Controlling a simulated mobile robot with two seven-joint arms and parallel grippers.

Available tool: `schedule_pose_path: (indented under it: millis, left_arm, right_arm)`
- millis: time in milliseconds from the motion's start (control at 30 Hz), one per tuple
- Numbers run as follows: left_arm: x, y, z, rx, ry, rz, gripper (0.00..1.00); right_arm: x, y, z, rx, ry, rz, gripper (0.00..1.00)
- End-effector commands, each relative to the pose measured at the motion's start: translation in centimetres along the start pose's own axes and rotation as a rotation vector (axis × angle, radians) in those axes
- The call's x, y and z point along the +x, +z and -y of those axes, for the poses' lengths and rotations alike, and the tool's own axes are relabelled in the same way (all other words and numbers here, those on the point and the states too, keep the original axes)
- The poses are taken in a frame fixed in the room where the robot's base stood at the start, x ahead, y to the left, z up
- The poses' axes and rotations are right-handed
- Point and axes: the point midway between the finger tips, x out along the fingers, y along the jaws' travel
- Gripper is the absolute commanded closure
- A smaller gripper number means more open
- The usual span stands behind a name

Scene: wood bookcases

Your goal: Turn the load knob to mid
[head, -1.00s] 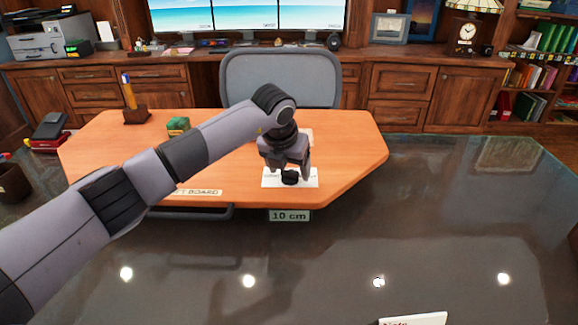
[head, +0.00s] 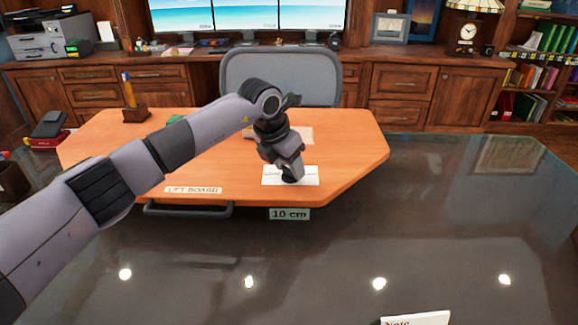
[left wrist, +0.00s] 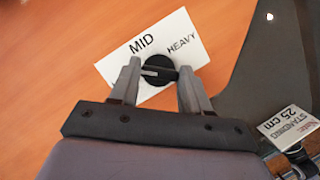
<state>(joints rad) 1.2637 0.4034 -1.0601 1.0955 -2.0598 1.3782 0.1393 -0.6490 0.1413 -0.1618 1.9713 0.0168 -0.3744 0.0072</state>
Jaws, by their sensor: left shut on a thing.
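The black load knob (head: 290,180) sits on a white card (head: 308,176) near the front edge of the orange board. In the left wrist view the knob (left wrist: 158,68) has a pale pointer line running toward the left finger. The card (left wrist: 110,70) there reads MID above the knob and HEAVY to its upper right; its lower left part is hidden by the finger. My left gripper (head: 289,174) is down at the knob, and in the left wrist view its two fingers (left wrist: 158,72) are shut on the knob's sides. My right gripper is not in view.
The orange lift board (head: 345,150) carries a pen holder (head: 135,114) and a green item (head: 175,119) partly behind my arm. A grey handle (head: 188,210) runs along its front. A 10 cm tag (head: 289,214) hangs there. The dark glossy desktop (head: 430,230) is mostly clear.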

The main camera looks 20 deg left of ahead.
Motion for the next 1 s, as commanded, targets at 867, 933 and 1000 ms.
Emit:
schedule_pose_path:
  millis: [867,933,1000]
  left_arm:
    - [-0.02,0.27,-0.42,0.682,-0.283,0.003,0.84]
    - [0.0,0.26,-0.44,0.712,-0.295,0.002,0.84]
    - [0.02,0.25,-0.48,0.736,-0.305,0.002,0.84]
  right_arm:
    - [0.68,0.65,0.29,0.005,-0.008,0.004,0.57]
    - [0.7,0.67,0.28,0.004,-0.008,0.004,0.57]
    - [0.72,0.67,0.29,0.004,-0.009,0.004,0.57]
